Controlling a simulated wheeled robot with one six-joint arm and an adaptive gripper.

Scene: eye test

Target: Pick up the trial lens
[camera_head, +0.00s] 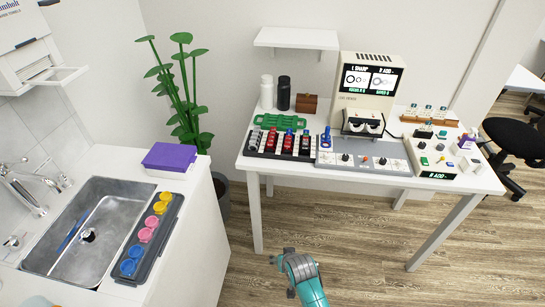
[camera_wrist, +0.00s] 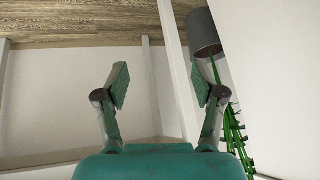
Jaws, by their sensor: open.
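Several small knob-like pieces, black, red and blue, stand in a black rack (camera_head: 281,158) at the left front of the white table (camera_head: 256,162); they look like trial lenses. A single blue piece (camera_head: 326,138) stands just right of the rack, at the left end of a grey panel. I cannot tell which one is the trial lens. My gripper (camera_wrist: 162,84) is open in the wrist view, its two fingers spread with nothing between them. In the head view my teal arm is low at the bottom centre, in front of the table and apart from it. No lens shows in the wrist view.
A grey control panel (camera_head: 378,170), a lens-testing device (camera_head: 366,100) and a button box (camera_head: 440,160) fill the table's middle and right. A green tray (camera_head: 280,122) lies behind the rack. A sink counter stands left, with a plant (camera_head: 183,90) beyond. Open floor lies before the table.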

